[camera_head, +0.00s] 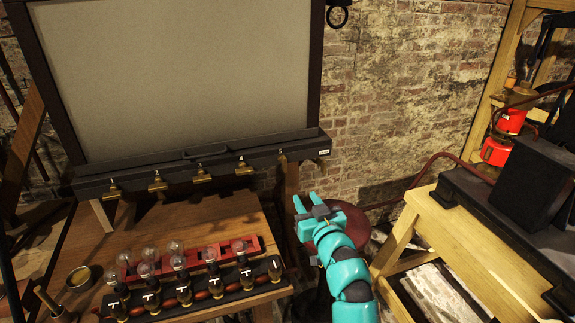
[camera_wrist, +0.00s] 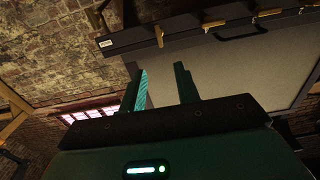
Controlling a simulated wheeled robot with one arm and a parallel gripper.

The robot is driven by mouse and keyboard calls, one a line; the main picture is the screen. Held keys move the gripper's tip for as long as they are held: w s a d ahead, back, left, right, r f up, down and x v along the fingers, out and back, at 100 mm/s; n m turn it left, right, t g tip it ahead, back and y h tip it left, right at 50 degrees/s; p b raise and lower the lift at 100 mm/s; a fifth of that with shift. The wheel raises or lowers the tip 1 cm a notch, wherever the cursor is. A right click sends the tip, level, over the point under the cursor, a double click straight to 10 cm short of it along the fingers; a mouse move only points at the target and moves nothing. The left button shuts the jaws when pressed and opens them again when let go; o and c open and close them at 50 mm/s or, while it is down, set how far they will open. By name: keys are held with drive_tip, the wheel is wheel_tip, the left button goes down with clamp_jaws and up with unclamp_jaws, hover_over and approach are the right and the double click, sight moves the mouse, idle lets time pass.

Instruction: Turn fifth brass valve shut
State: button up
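A row of small brass valves runs along the dark rail (camera_head: 215,165) under the big grey panel. Counted from the left in the head view, the fifth brass valve (camera_head: 282,157) sits near the rail's right end. The wrist view shows what looks like the same valve (camera_wrist: 158,36) beside the white label, with others to its right. My gripper (camera_head: 306,203) is below and in front of the rail's right end, apart from it. It is open and empty; in the wrist view its two fingers (camera_wrist: 159,90) stand apart. The fifth valve's handle is too small to read.
A wooden table (camera_head: 185,222) below the rail holds a red rack (camera_head: 190,258) and a dark rack of glass bulbs, plus a brass cup (camera_head: 79,278). A wooden bench (camera_head: 470,245) with black boxes stands at right. A brick wall is behind.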

sight(285, 165)
drive_tip(key=p+x, duration=0.5)
drive_tip(key=x, duration=0.9)
drive_tip(key=shift+w+r, duration=0.1)
drive_tip(key=shift+w, duration=0.2)
drive_tip(key=shift+p+x, duration=0.45)
drive_tip(key=shift+x, duration=1)
clamp_jaws()
